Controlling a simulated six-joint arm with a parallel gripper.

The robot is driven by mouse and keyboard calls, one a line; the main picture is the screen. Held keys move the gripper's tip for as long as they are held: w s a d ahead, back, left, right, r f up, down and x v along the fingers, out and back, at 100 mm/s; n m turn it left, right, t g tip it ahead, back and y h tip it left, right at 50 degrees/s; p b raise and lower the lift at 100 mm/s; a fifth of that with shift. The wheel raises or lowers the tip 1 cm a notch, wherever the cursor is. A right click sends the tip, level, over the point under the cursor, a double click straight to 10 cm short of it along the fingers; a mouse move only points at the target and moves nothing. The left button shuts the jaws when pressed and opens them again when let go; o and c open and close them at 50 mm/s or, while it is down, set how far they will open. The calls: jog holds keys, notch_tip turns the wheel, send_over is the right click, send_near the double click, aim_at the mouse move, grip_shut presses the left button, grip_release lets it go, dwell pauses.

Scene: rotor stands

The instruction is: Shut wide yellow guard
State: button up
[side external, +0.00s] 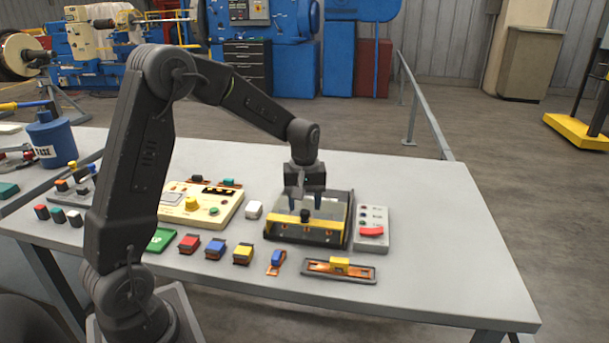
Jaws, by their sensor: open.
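A wide yellow bar (280,218), likely the guard, runs along the front part of a dark-framed box (349,225) on the table. A black knob (305,215) sits at the middle of the bar. A glassy or metallic panel shows behind the bar. I cannot tell clearly whether the guard is raised or down. My gripper (304,203) points down over the box, just behind the bar. Its jaws are open with nothing between them. Its fingers partly cover the panel, and I cannot tell whether they touch anything.
A grey control box (373,240) with a red switch stands close right. A cream panel (225,210) and white block (253,210) stand left. In front are red, blue and yellow blocks (243,253), a blue switch (277,258) and a yellow slider (340,265). The table's right side is clear.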

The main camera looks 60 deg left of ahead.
notch_tip(320, 180, up, 12)
jog(key=shift+f, duration=0.2)
jog(key=s+d+m+t, duration=0.2)
jog(key=s+d+m, duration=0.4)
jog(key=s, duration=0.4)
jog(key=s+d+r+m+t, duration=0.1)
jog(key=s+d+m+t, duration=0.2)
jog(key=s+d+m, duration=0.3)
jog(key=s+d, duration=0.3)
jog(key=s, duration=0.1)
jog(key=shift+s+r+t, duration=0.3)
jog(key=shift+s, duration=0.1)
